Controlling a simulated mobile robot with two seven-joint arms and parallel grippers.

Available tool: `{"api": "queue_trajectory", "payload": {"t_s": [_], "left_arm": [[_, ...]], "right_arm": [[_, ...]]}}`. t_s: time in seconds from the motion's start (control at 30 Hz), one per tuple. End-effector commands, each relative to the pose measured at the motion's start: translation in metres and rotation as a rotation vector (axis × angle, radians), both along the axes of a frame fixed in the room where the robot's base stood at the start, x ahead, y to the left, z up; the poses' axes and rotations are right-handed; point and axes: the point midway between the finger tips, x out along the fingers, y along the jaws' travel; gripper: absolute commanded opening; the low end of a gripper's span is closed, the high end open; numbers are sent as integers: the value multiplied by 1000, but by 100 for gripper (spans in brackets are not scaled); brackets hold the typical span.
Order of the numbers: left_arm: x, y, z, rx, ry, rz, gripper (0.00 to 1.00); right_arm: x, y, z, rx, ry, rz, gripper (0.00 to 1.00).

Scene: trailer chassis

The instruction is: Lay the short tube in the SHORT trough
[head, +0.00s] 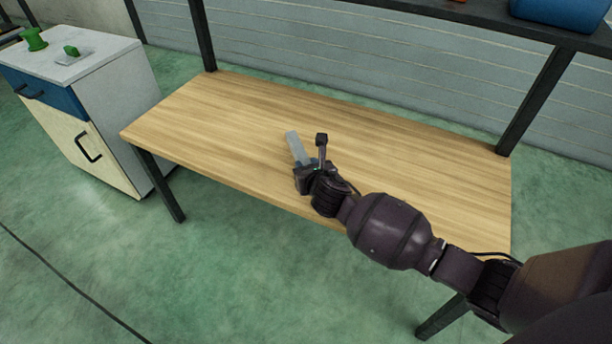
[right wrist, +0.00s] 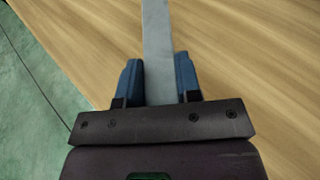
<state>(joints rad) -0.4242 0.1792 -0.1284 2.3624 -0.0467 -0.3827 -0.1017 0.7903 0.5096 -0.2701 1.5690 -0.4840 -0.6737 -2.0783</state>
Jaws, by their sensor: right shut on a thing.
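The short tube (head: 295,147) is a straight grey bar. My right gripper (head: 303,170) is shut on its near end, above the near-middle part of the wooden table. In the right wrist view the tube (right wrist: 156,35) runs between the two blue fingers of the gripper (right wrist: 158,80) and points away past the top edge. I cannot tell whether the tube touches the tabletop. No SHORT trough shows in either view. My left gripper is not in view.
The wooden tabletop (head: 220,120) is otherwise bare. A dark shelf (head: 440,12) carries a blue container (head: 562,12) above its far side. A cabinet (head: 110,95) at left bears a green spool-like piece (head: 34,40) and a small green piece (head: 71,51) on a pale plate.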

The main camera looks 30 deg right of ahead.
Motion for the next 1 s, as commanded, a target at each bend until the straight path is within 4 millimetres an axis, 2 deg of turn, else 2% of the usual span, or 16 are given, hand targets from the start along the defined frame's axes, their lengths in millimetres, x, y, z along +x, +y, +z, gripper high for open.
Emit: {"api": "queue_trajectory", "payload": {"t_s": [0.03,0.13,0.3,0.6,0.63,0.7,0.77,1.0], "left_arm": [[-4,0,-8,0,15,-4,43],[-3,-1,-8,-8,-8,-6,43],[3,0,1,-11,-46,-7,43],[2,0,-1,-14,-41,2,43],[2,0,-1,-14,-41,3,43],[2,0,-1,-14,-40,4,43],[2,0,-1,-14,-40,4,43],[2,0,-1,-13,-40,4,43]], "right_arm": [[-3,0,-19,1,14,-1,1],[-4,0,-33,1,15,-1,1],[-1,0,-31,0,5,-1,1],[-1,0,-34,0,4,-1,1],[-1,0,-34,0,5,-2,36],[-1,0,-34,0,5,-2,47],[-1,0,-34,0,5,-1,56],[-1,0,-34,0,5,-1,57]]}}
